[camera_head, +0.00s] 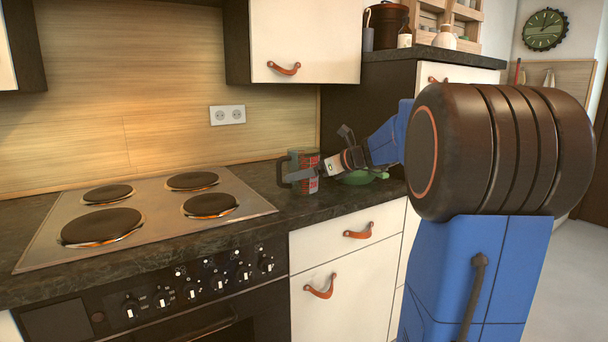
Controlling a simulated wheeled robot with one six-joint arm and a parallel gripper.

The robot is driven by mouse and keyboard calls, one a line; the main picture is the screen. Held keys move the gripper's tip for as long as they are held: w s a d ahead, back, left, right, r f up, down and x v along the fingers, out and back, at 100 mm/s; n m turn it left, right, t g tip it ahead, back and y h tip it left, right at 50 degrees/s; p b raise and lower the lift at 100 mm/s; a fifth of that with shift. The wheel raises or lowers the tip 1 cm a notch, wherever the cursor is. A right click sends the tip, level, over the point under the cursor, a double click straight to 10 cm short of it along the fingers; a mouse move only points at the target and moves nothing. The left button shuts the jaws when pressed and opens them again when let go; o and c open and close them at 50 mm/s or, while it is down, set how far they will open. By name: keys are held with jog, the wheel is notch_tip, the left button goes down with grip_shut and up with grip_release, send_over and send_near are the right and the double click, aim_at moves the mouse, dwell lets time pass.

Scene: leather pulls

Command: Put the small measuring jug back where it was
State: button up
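The small measuring jug (308,160), with red markings and a dark handle on its left side, stands upright on the dark worktop just right of the hob. My gripper (314,169) comes in from the right at the jug, and a grey finger crosses in front of its lower body. I cannot tell whether the finger touches the jug or whether the fingers are closed on it.
A green object (358,178) lies on the worktop (250,219) behind and beside my wrist. The hob (150,222) with several burners takes up the left. A wall cabinet (304,40) hangs above, and a tall dark unit (357,115) stands behind the green object.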

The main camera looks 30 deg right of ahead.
jog(key=v, duration=1)
jog(key=shift+s, duration=0.2)
jog(key=shift+d+r, duration=0.1)
jog(key=shift+r, duration=0.05)
